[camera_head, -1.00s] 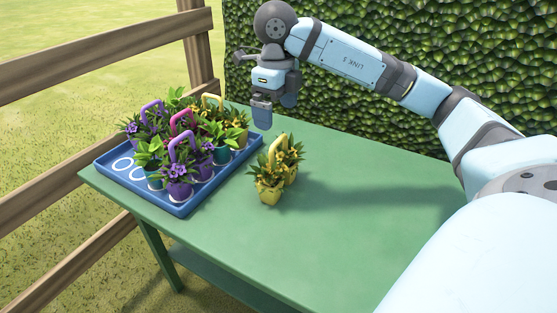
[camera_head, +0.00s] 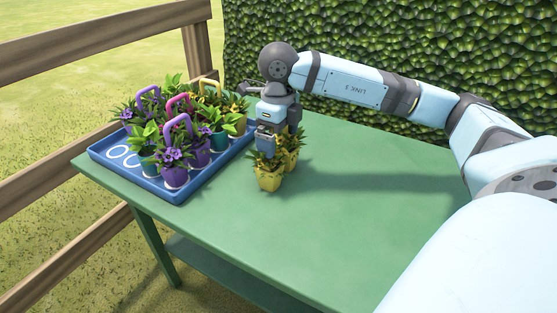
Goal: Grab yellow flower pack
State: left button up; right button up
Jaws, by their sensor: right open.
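The yellow flower pack (camera_head: 270,180) stands upright on the green table, right of the blue tray. It has yellow pots with leaves and yellow flowers. My right gripper (camera_head: 268,145) points down directly over the pack, with its fingers at the height of the handle and the upper leaves. The gripper is open. It hides the pack's yellow handle, so I cannot tell whether the handle lies between the fingers. My left gripper is not in view.
The blue tray (camera_head: 172,192) on the table's left holds several flower packs with purple, pink and yellow handles. The green table (camera_head: 330,220) is clear to the right. A wooden fence stands left, a hedge behind.

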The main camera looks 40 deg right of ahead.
jog(key=shift+r, duration=0.1)
jog(key=c, duration=1.3)
